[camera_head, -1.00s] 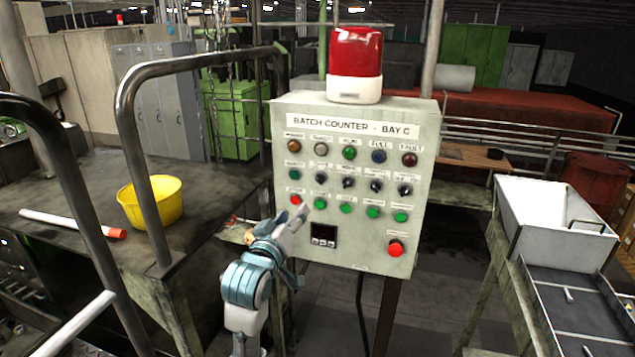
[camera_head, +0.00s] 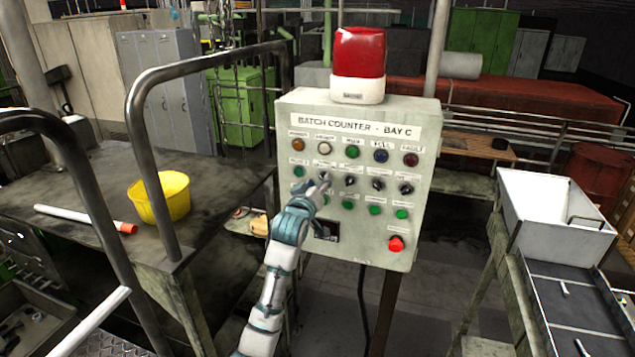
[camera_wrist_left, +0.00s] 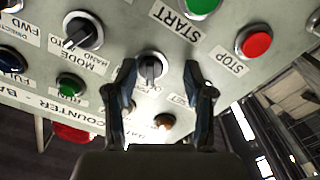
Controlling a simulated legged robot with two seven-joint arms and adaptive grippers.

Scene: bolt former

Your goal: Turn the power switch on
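The grey panel (camera_head: 348,258) reads BATCH COUNTER - BAY C. My left gripper (camera_head: 322,184) is at the leftmost black rotary knob of its second row, mostly covering that knob in the head view. In the left wrist view, which sees the panel upside down, this knob (camera_wrist_left: 151,68) sits between the spread fingertips of the gripper (camera_wrist_left: 160,70), nearer the left finger. I cannot tell whether a finger touches it. Its handle looks roughly upright there, and its label is mostly hidden. My right gripper is not in view.
The MODE knob (camera_wrist_left: 82,32) is beside the gripper. The green START button (camera_wrist_left: 200,5) and red STOP button (camera_wrist_left: 256,43) are close. A red button (camera_head: 396,244) is low on the panel. A metal railing (camera_head: 160,190) and yellow bucket (camera_head: 172,196) stand left.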

